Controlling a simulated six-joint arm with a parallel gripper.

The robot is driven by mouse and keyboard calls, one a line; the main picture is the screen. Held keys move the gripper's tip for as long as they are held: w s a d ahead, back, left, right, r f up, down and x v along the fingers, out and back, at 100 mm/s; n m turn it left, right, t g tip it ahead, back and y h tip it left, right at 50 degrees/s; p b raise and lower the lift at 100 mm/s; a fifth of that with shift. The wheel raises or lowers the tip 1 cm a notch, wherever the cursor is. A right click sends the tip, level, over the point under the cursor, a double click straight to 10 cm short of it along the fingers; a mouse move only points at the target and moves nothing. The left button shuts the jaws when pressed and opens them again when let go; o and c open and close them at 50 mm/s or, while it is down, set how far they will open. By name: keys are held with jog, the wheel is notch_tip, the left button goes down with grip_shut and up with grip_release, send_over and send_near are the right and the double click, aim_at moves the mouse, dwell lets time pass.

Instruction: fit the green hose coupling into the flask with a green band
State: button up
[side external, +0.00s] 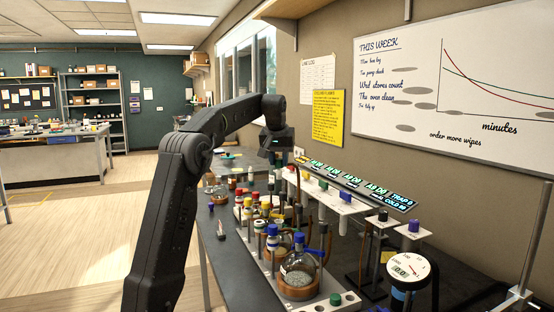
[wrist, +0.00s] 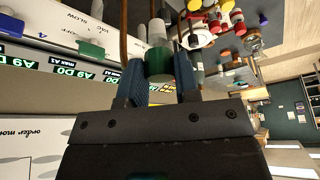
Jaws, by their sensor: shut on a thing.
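My gripper (wrist: 158,75) is shut on the green hose coupling (wrist: 158,63), a short cylinder with a pale grey end (wrist: 157,32), held between two blue ribbed fingers in the wrist view. In the side external view my gripper (side external: 277,158) is above the far part of the bench, beside the white rail; the coupling is too small to make out there. I cannot pick out a flask with a green band in either view. A clear flask with a blue cap (side external: 299,265) stands in a brown ring at the near end of the bench.
Several bottles with red, yellow and blue caps (side external: 259,209) crowd the bench below my gripper. A white rail (side external: 335,202) with coloured blocks and lit labels (side external: 377,188) runs along the wall side. A round gauge (side external: 408,268) stands at the near right.

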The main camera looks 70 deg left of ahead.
notch_tip(320, 180, down, 7)
jog(key=shift+f, duration=0.1)
dwell(0.3)
jog(key=shift+f, duration=0.1)
jog(key=shift+f, duration=2.8)
jog(key=shift+f, duration=1.75)
jog(key=o, duration=1)
jog(key=shift+c, duration=0.2)
